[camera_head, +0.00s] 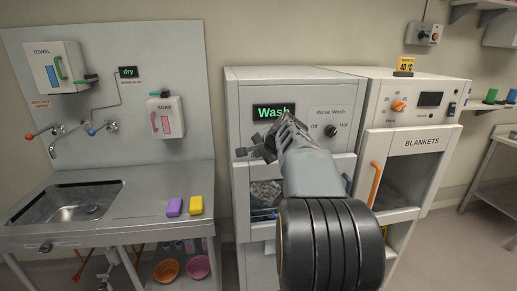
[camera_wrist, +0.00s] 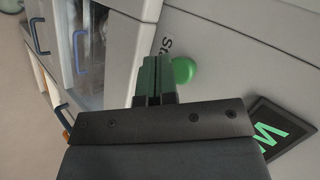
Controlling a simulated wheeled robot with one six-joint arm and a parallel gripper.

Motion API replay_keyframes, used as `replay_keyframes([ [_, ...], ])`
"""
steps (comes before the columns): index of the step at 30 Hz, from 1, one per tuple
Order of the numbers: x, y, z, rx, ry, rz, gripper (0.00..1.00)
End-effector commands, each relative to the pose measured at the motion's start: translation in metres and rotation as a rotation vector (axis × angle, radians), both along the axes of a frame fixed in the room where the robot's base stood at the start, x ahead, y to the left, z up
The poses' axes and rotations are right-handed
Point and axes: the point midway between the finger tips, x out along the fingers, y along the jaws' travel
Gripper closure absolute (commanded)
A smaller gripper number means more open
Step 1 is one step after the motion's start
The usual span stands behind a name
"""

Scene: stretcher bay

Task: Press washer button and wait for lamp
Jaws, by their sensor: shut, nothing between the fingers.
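The washer (camera_head: 240,91) is a grey cabinet in the middle of the head view. Its black display (camera_head: 274,112) reads "Wash" in lit green letters; part of this display shows in the wrist view (camera_wrist: 283,128). A round green button (camera_wrist: 184,70) shows in the wrist view beside a label starting "St", partly hidden. My gripper (camera_head: 256,153) is in front of the washer panel, below the display, with the arm hiding part of the front. In the wrist view its shut fingers (camera_wrist: 157,66) are right beside the button; I cannot tell whether they touch it. No separate lamp is clear.
A blanket cabinet (camera_head: 422,142) with an orange handle stands right of the washer. A steel sink counter (camera_head: 145,206) at left holds a purple sponge (camera_head: 174,207) and a yellow one (camera_head: 196,205). Bowls sit below. Floor shows at the right.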

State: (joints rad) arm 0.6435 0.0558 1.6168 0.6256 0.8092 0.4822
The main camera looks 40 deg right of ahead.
Motion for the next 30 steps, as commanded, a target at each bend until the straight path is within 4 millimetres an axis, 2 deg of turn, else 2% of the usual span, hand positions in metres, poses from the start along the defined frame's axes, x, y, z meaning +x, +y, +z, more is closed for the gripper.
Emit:
replay_keyframes([
  [30, 0.0079, -0.0038, 0.0002, 0.0, 0.0, 0.0, 1.0],
])
